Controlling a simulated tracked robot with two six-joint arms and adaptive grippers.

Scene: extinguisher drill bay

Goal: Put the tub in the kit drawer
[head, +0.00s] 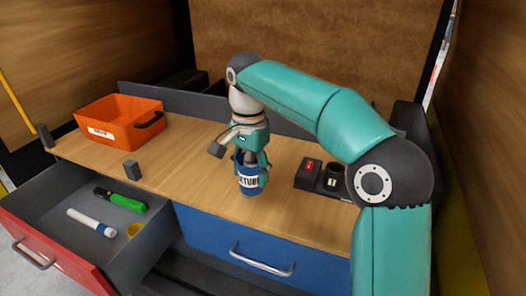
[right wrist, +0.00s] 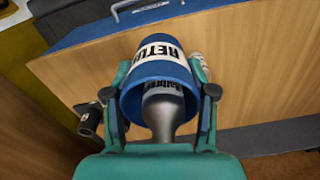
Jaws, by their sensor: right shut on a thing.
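The blue tub (head: 250,184) with a white lettered label is held at the middle of the wooden worktop; it also shows in the right wrist view (right wrist: 153,70). My right gripper (head: 250,163) is shut on it from above, one finger on each side. A grey bottle-like shape (right wrist: 164,108) shows at the tub's mouth; I cannot tell what it is. I cannot tell whether the tub's base touches the worktop. A red-fronted drawer (head: 50,250) at the left is open. A blue drawer (head: 225,245) is shut. No drawer label is readable. My left gripper is out of view.
The open drawer holds a white marker (head: 91,222), a green-and-black item (head: 122,200) and a yellow round thing (head: 134,230). An orange bin (head: 118,120) stands at the back left. A dark holder (head: 309,173) stands right of the tub. A small dark block (head: 131,170) stands near the drawer.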

